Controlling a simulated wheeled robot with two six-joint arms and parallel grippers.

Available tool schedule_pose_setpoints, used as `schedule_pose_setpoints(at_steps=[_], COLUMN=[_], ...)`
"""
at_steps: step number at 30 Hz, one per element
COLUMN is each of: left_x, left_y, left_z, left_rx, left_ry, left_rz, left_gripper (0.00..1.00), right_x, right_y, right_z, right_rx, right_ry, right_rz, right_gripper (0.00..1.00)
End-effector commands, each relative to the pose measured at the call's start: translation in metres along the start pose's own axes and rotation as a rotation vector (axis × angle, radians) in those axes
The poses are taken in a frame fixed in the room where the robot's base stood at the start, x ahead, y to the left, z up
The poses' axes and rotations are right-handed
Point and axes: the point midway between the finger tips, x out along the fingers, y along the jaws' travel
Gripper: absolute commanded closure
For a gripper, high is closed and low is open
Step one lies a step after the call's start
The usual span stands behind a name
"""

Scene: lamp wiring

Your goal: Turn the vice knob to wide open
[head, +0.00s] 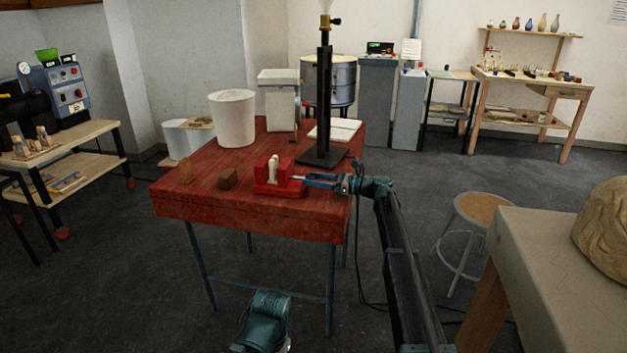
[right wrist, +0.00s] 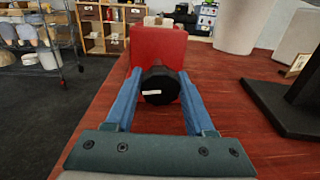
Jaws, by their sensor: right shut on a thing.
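The red vice (head: 280,184) stands near the front right of the red table, with a pale upright piece (head: 272,169) between its jaws. The vice also shows in the right wrist view (right wrist: 158,47) as a red block straight ahead. Its round black knob (right wrist: 160,86) with a white mark faces my right wrist camera. My right gripper (head: 307,180) reaches in from the right side of the vice, and its blue fingers (right wrist: 160,78) are shut on the knob, one on each side. My left gripper is out of view; only a teal part of my arm shows at the bottom.
The table (head: 250,228) also bears a brown block (head: 228,179), a white bin (head: 233,118) and a black lamp stand (head: 324,110) just behind the vice. A stool (head: 485,212) and a pale table (head: 560,260) stand to the right.

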Motion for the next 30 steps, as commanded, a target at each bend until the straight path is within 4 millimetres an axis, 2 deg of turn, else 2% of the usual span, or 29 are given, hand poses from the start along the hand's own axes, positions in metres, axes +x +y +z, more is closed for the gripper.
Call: schedule_pose_setpoints(at_steps=[13,25,26,30], left_x=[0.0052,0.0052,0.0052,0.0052], left_y=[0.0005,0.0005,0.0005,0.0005], left_z=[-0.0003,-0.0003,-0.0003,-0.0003], left_rx=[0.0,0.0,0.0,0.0], left_ry=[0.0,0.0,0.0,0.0], left_rz=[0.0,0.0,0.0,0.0], left_gripper=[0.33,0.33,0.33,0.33], right_x=[-0.0007,-0.0009,-0.0009,-0.0008], right_y=[-0.0005,-0.0007,-0.0007,-0.0004], right_z=[-0.0003,0.0002,0.0002,0.0001], right_rx=[-0.334,-0.372,-0.372,-0.371], right_ry=[-0.022,-0.025,-0.024,-0.024], right_rz=[-0.003,-0.004,-0.004,-0.003], right_gripper=[1.0,1.0,0.41,0.17])
